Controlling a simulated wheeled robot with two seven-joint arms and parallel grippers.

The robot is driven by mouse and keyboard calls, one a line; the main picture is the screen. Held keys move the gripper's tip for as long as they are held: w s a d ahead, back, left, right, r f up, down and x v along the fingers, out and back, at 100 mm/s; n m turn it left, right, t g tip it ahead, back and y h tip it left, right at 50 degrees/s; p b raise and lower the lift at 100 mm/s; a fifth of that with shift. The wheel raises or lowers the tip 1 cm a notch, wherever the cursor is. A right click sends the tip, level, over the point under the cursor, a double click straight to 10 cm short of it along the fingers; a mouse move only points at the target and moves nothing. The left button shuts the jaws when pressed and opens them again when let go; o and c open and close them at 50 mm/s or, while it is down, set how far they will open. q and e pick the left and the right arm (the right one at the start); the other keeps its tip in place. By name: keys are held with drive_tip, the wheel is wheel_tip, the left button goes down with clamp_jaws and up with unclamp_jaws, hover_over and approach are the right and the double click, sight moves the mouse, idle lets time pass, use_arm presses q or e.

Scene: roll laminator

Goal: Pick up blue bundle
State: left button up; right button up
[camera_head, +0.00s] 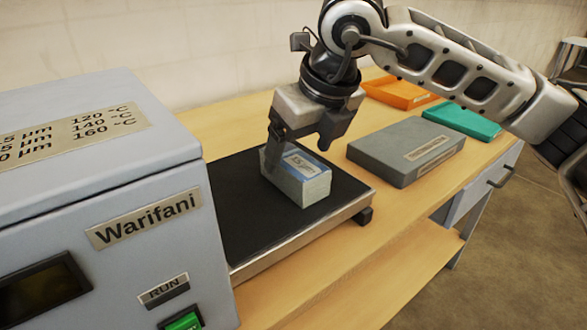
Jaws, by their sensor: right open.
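The blue bundle (303,184) is a small stack with a blue band and a label on top. It rests on the black feed tray (245,213) of the laminator. My right gripper (300,150) is directly above it, pointing down and open. One finger reaches down by the bundle's far left side; the other finger shows above its back right. I cannot tell whether the fingers touch it. My left gripper is not in view.
The grey laminator (148,195), marked Warifani, stands at the left. A grey labelled box (405,150), an orange tray (398,93) and a teal tray (462,121) are on the wooden table (345,235) to the right. The table's front right is bare.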

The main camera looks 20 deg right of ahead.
sight(295, 159)
drive_tip(key=x, duration=0.4)
drive_tip(key=shift+s+a, duration=0.2)
drive_tip(key=c, duration=1.2)
drive_tip(key=shift+c, duration=0.6)
drive_tip(key=shift+r, duration=0.1)
